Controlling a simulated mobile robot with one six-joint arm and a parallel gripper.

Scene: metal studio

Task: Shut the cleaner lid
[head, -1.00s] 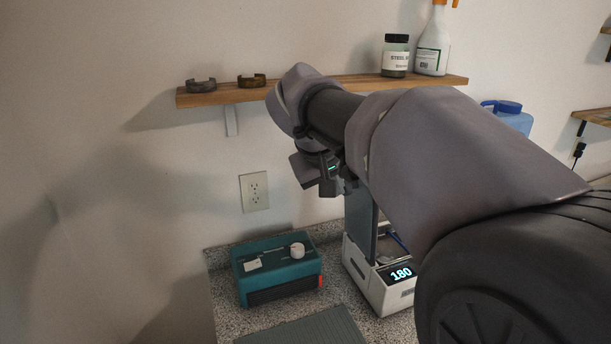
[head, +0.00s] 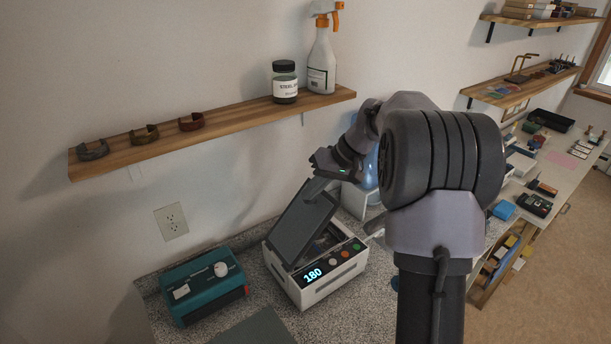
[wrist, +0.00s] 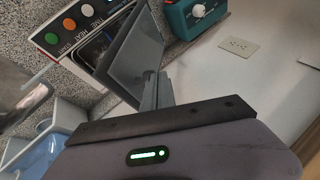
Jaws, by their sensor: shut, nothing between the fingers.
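The cleaner (head: 325,285) is a white box on the speckled counter, with a lit display reading 180 and a row of round buttons. Its dark grey lid (head: 303,228) stands raised and tilted, and part of the open inside shows beneath it. The lid also shows in the wrist view (wrist: 138,58). My gripper (head: 316,188) is shut and empty at the lid's raised upper edge. In the wrist view, my grey fingers (wrist: 155,92) are right beside the lid; I cannot tell whether they touch it.
A teal device (head: 203,287) with a white knob stands left of the cleaner. A blue jug (head: 366,170) is behind my arm. A wall shelf (head: 225,127) above holds a jar (head: 285,85), a spray bottle (head: 321,65) and bracelets. A grey mat (head: 250,330) lies in front.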

